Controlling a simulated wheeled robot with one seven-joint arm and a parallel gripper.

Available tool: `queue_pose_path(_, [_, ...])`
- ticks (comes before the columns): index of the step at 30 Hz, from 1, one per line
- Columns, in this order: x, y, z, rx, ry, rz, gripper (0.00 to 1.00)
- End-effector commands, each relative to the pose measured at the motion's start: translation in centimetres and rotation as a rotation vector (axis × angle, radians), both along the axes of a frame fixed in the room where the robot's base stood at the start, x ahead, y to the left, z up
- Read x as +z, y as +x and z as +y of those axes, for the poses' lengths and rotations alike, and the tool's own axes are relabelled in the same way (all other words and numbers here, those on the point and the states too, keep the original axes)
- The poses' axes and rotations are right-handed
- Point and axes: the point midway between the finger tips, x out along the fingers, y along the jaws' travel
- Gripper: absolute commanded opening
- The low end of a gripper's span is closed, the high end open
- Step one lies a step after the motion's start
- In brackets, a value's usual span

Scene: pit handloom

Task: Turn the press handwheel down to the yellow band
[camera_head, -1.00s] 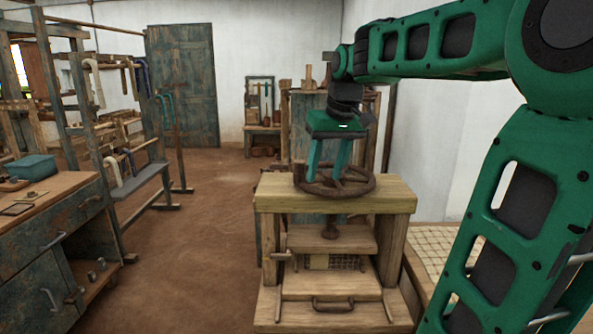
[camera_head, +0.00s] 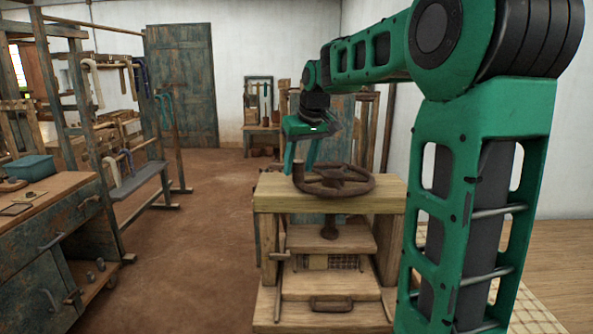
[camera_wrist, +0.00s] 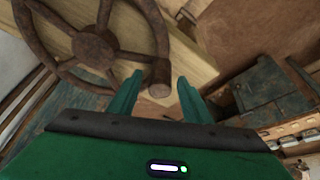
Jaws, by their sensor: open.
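The press handwheel (camera_head: 340,179) is a dark brown spoked wheel lying flat above the pale wooden top beam (camera_head: 283,201) of the press. Its upright handle knob (camera_head: 297,170) is at the wheel's left side in the head view. In the wrist view the wheel hub (camera_wrist: 95,47) is at upper left and the knob (camera_wrist: 159,90) shows between my fingers. My gripper (camera_wrist: 160,77) is open, pointing down, with a finger on either side of the knob; contact cannot be told. Below the beam, the screw (camera_head: 329,230) meets the wooden plate (camera_head: 330,240). I cannot pick out a yellow band.
A workbench (camera_head: 50,215) with a teal box (camera_head: 31,168) stands at the left, beside a wooden rack (camera_head: 150,180). A wooden cabinet stands close behind the press. Bare floor (camera_head: 205,240) lies open left of the press.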

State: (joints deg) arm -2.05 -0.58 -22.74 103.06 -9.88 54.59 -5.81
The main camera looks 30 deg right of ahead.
Motion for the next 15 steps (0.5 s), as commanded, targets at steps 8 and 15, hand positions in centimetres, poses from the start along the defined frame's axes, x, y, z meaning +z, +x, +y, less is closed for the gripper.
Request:
queue_pose_path(8, [-1.50, 0.58, -0.01, 0.000, 0.001, 0.000, 0.45])
queue_pose_path(15, [-1.52, 0.60, -0.01, 0.000, 0.001, 0.000, 0.42])
